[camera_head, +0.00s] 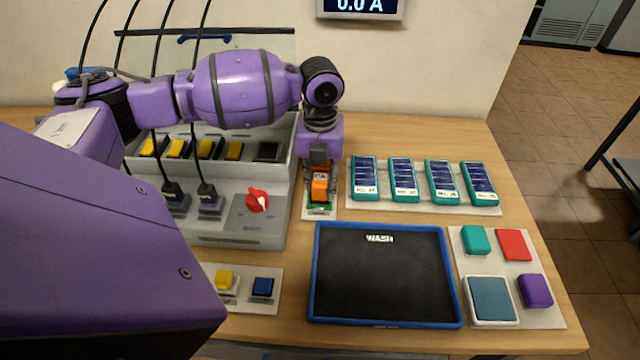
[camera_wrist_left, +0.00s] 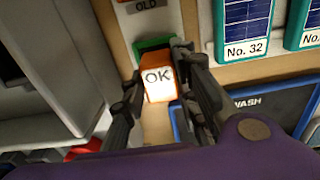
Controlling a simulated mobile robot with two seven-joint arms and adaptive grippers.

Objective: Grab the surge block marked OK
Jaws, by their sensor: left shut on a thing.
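The surge block (camera_head: 320,188) is orange, and its white face reads OK in the left wrist view (camera_wrist_left: 158,82). My left gripper (camera_head: 319,170) points down over it. In the left wrist view the two dark fingers of this gripper (camera_wrist_left: 160,88) stand on either side of the block and are shut on it. A green piece (camera_wrist_left: 153,44) shows just behind the block, partly hidden by it. The block is at the narrow pale strip; whether it touches the strip is hard to tell. My right gripper is not in view.
A label reading OLD (camera_wrist_left: 146,5) is beyond the block. Several teal numbered packs (camera_head: 403,180) stand right of it. The grey machine with a red knob (camera_head: 257,200) is close on its left. A dark WASH tray (camera_head: 380,280) lies in front.

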